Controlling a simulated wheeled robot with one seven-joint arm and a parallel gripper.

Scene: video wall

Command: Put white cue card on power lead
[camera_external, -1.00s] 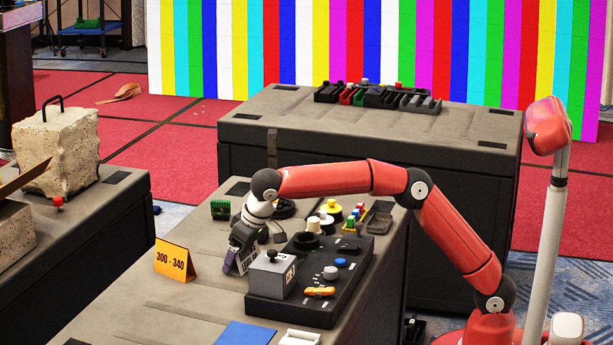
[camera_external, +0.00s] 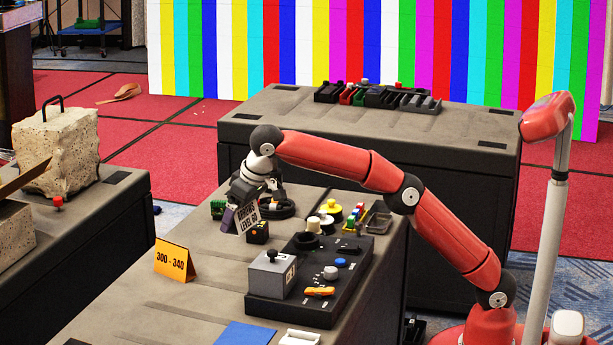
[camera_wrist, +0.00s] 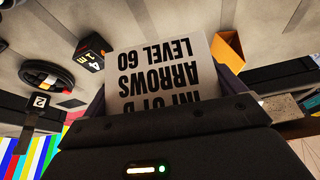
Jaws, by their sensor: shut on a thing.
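My gripper (camera_external: 238,212) is shut on the white cue card (camera_external: 247,217), which is tilted and held above the table. The card bears black print including "ARROWS LEVEL 60". In the wrist view the card (camera_wrist: 165,78) shows upside down between the fingers. The power lead (camera_external: 279,207) is a coiled black cable lying on the table just behind and right of the card, partly hidden by my wrist. In the wrist view the coiled lead (camera_wrist: 50,74) lies at the left, apart from the card.
A small black box (camera_external: 258,236) marked "4 1m" stands just below the card. An orange tent card (camera_external: 174,262) is at the front left, and a black control panel (camera_external: 322,295) at the right. A green item (camera_external: 217,208) sits left of the lead.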

